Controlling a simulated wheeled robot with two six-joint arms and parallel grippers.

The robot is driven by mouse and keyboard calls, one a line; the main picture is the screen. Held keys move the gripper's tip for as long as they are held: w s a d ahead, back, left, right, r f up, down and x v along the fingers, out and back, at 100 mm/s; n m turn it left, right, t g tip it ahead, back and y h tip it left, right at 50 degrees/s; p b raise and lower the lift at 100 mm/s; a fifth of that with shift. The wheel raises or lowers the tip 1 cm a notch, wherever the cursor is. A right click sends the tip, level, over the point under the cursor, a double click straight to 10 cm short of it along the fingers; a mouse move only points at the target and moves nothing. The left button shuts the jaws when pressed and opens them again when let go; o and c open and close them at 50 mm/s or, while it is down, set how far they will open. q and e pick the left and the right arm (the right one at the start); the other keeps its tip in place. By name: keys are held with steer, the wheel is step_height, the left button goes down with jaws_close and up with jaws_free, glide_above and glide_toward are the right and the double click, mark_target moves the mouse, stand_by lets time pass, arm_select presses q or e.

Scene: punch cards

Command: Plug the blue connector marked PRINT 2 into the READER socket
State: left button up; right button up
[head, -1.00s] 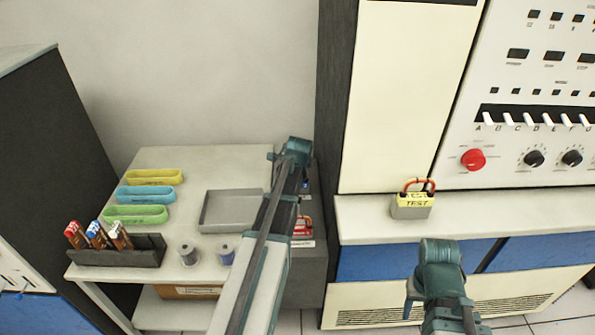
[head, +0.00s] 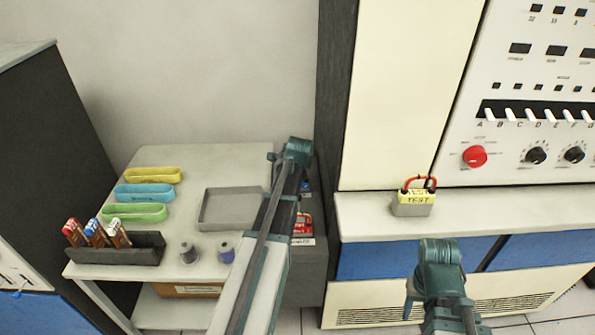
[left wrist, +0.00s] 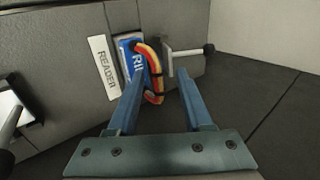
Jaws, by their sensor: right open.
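The blue connector (left wrist: 128,62), its visible letters starting "RI" with the rest hidden, sits at the grey panel beside the READER label (left wrist: 104,68) in the left wrist view. A loop of red, yellow and black wires (left wrist: 153,68) hangs from it. It appears seated in the socket there, but I cannot tell how deep. My left gripper (left wrist: 160,82) has its fingers spread in front of the panel, with the left fingertip close to the connector; contact is unclear. In the head view the left gripper is hidden behind its arm. My right gripper (head: 408,296) is open and empty, low before the console.
A grey lever (left wrist: 190,50) sticks out right of the connector. A grey block tagged TEST (head: 412,207) stands on the console ledge.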

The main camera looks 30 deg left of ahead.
arm_select(q)
steer(key=shift+s+r, duration=0.1)
steer(key=shift+r, duration=0.05)
steer(key=p+v, duration=1.1)
steer(key=v, duration=0.2)
steer(key=shift+d+r, duration=0.2)
steer(key=shift+s, duration=0.1)
